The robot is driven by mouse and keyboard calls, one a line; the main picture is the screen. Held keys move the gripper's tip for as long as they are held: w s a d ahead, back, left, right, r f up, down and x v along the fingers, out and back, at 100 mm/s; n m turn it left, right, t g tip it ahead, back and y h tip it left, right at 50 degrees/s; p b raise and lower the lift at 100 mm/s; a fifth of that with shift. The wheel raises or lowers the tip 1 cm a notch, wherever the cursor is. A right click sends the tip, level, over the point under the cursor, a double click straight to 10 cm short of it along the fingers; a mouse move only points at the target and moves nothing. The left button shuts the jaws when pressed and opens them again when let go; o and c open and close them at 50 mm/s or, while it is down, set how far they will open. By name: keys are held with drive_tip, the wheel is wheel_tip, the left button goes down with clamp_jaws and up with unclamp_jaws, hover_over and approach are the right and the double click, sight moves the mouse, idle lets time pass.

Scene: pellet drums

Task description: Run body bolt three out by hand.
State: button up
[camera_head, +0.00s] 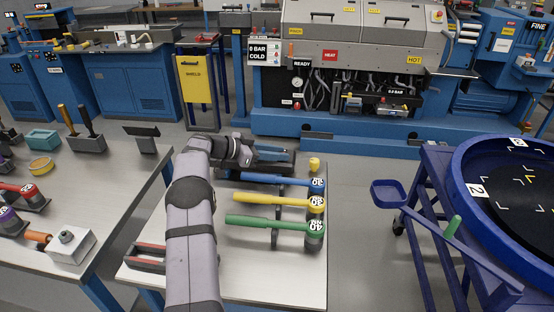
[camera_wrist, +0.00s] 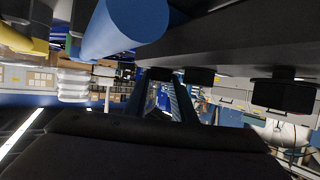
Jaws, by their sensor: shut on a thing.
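My gripper (camera_head: 273,155) is at the back of the near metal table, level with the back end of a tool rack. Its dark fingers (camera_wrist: 168,92) show in the wrist view. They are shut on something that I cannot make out. A blue-handled torque tool (camera_head: 255,178) lies just in front of the gripper; a large blue cylinder (camera_wrist: 125,22), likely its handle, is close in the wrist view. Yellow (camera_head: 265,201) and green (camera_head: 262,222) torque tools lie in front of it. The machine (camera_head: 350,45) stands behind, with READY, HEAT and HOT signs. I cannot pick out body bolt three.
A small yellow piece (camera_head: 314,164) stands at the table's back right corner. A left bench (camera_head: 100,190) carries tools and a teal tray (camera_head: 42,139). A blue round drum (camera_head: 465,175) on a blue stand is at right.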

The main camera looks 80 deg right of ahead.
drive_tip(key=n+h+b, duration=0.1)
drive_tip(key=b, duration=0.2)
drive_tip(key=shift+t+b, duration=0.3)
drive_tip(key=n+t+h+b, duration=0.1)
drive_tip(key=b, duration=0.6)
drive_tip(key=shift+s+a+n, duration=0.1)
drive_tip(key=shift+n, duration=0.2)
drive_tip(key=t+h+b, duration=0.1)
drive_tip(key=b, duration=0.1)
drive_tip(key=shift+r+n+b, duration=0.15)
drive_tip(key=shift+n+b, duration=0.15)
drive_tip(key=shift+n, duration=0.1)
drive_tip(key=shift+a, duration=0.1)
drive_tip(key=o, duration=1.1)
drive_tip(key=shift+c, duration=0.2)
drive_tip(key=b+v, duration=0.2)
drive_tip(key=v, duration=0.5)
drive_tip(key=shift+a, duration=0.15)
